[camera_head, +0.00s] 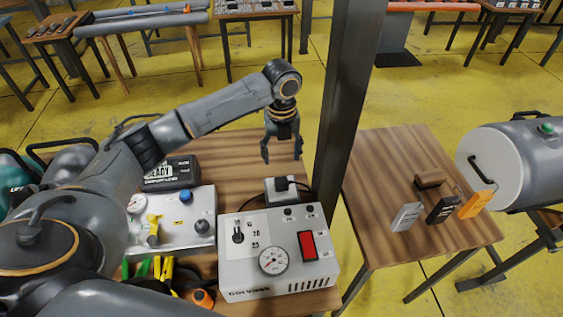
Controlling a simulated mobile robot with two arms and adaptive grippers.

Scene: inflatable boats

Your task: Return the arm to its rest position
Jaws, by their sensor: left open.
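My left arm comes in from the left and reaches over the wooden workbench (236,150). My left gripper (282,155) points down with its two fingers spread and nothing between them. It hangs above the far right part of the bench, behind the light grey control box (248,284) and its small grey socket part (288,192). The box has a dial gauge, a red switch and a black lever. My right gripper is not in view.
A dark post (343,90) stands just right of my left gripper. A second wooden table (385,215) holds grey, black and orange tags, with a grey cylinder (515,165) at the right. A gauge panel (180,230), a black case (172,172) and coloured-handled tools (150,268) lie near my arm.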

